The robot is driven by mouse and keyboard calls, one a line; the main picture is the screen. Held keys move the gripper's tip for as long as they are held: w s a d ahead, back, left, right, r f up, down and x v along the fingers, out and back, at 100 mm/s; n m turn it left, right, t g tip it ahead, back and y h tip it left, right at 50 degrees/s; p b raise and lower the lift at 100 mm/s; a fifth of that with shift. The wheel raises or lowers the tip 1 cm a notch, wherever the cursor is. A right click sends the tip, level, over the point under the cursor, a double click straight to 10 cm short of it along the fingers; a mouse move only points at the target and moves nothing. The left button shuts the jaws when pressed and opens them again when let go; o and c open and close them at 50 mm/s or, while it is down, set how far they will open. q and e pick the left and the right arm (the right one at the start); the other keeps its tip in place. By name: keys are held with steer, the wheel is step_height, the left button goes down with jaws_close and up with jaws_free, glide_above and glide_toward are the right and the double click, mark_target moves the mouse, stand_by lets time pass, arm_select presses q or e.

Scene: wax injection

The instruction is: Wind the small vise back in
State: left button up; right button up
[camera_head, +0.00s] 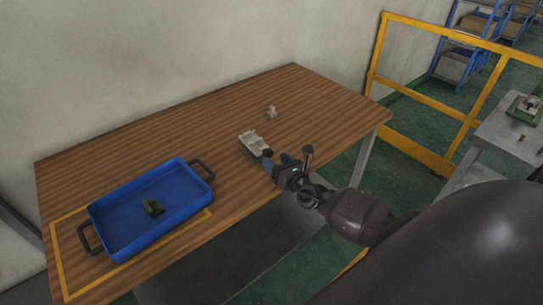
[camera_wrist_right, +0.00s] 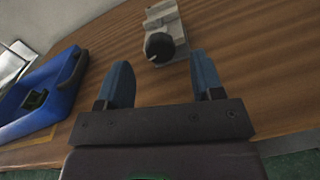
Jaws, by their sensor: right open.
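The small vise (camera_head: 253,143) is a pale grey block on the wooden table, near its front right part. In the right wrist view the vise (camera_wrist_right: 166,22) lies ahead of my fingers, with its round black knob (camera_wrist_right: 159,47) facing me. My right gripper (camera_head: 276,161) is at the table's front edge, close to the knob end of the vise. Its two blue fingers (camera_wrist_right: 164,82) are apart and empty, with the knob ahead of the gap between them. I cannot tell how far the vise jaws stand apart. My left gripper is not in view.
A blue tray (camera_head: 108,242) with black handles stands at the left, partly over a yellow outline, and holds a small dark green part (camera_head: 153,207). A small pale piece (camera_head: 272,112) stands behind the vise. A yellow railing (camera_head: 420,153) and a grey side table (camera_head: 507,130) are at the right.

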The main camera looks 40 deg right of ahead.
mark_target(270, 155)
steer(key=w, duration=0.2)
steer(key=shift+w, duration=0.35)
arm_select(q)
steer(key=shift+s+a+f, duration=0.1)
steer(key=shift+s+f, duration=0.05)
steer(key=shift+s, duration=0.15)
arm_select(e)
steer(key=shift+w, duration=0.2)
steer(key=shift+c, duration=0.4)
steer(key=c, duration=0.9)
steer(key=shift+o, duration=0.2)
steer(key=shift+f+m+b, duration=0.15)
steer(key=shift+m+b, duration=0.45)
steer(key=shift+b, duration=0.15)
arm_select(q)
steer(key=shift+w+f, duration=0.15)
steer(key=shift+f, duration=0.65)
